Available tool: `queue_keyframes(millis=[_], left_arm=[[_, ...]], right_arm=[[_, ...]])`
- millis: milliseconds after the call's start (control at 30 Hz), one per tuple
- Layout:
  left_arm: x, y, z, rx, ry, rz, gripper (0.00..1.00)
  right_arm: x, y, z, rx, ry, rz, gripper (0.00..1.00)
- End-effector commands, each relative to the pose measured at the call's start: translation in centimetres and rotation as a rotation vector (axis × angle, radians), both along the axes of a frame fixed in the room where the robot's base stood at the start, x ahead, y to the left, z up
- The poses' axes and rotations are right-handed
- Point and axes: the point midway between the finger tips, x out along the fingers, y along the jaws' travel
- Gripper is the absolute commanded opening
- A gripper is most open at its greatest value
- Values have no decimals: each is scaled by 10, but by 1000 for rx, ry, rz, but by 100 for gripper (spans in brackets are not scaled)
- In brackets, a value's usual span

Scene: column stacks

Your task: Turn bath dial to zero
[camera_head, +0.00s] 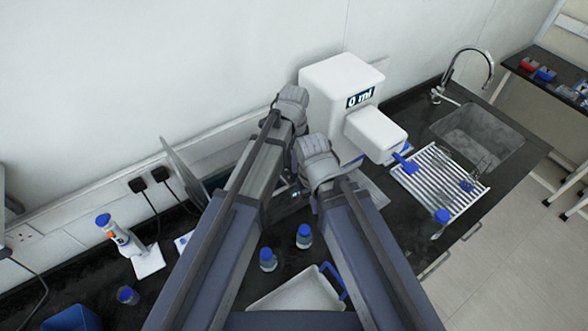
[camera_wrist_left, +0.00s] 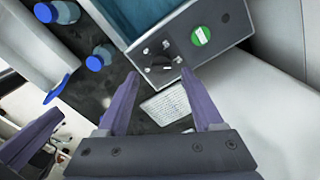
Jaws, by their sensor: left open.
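The bath dial (camera_wrist_left: 160,66) is a dark knob on the grey front panel of the bath (camera_wrist_left: 238,20), seen in the left wrist view. Its setting is too small to read. My left gripper (camera_wrist_left: 160,76) is open, with nothing between its fingers, and its tips point toward the dial; I cannot tell whether they touch it. A purple finger (camera_wrist_left: 30,140) at the lower left appears to be part of my right gripper; its jaw state is unclear. In the head view my arms hide most of the bath and dial.
A green switch (camera_wrist_left: 200,36) sits beside the dial. In the head view, blue-capped bottles (camera_head: 268,259) and a white tray (camera_head: 300,295) stand on the counter near my arms. A white dispenser (camera_head: 340,85) reading "0 ml" stands behind, left of a rack (camera_head: 428,205) and sink (camera_head: 480,132).

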Motion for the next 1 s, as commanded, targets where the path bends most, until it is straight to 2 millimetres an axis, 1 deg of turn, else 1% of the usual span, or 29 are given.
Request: queue_keyframes(millis=[33, 200, 333, 600, 667, 1000], left_arm=[[0, 0, -14, 0, 0, 0, 68], [0, 0, -33, 0, 0, 0, 68], [0, 0, -39, 0, 0, 1, 68], [0, 0, -38, 0, 0, 1, 68], [0, 0, -38, 0, 0, 1, 63], [0, 0, -38, 0, 0, 1, 24]], right_arm=[[0, 0, -14, 0, -1, 0, 0], [1, 0, -33, 1, -2, -2, 0], [1, 0, -39, 1, -2, -3, 0], [1, 0, -38, 1, -2, -3, 0], [1, 0, -38, 1, -2, -3, 0], [1, 0, -38, 1, -2, -3, 0]])
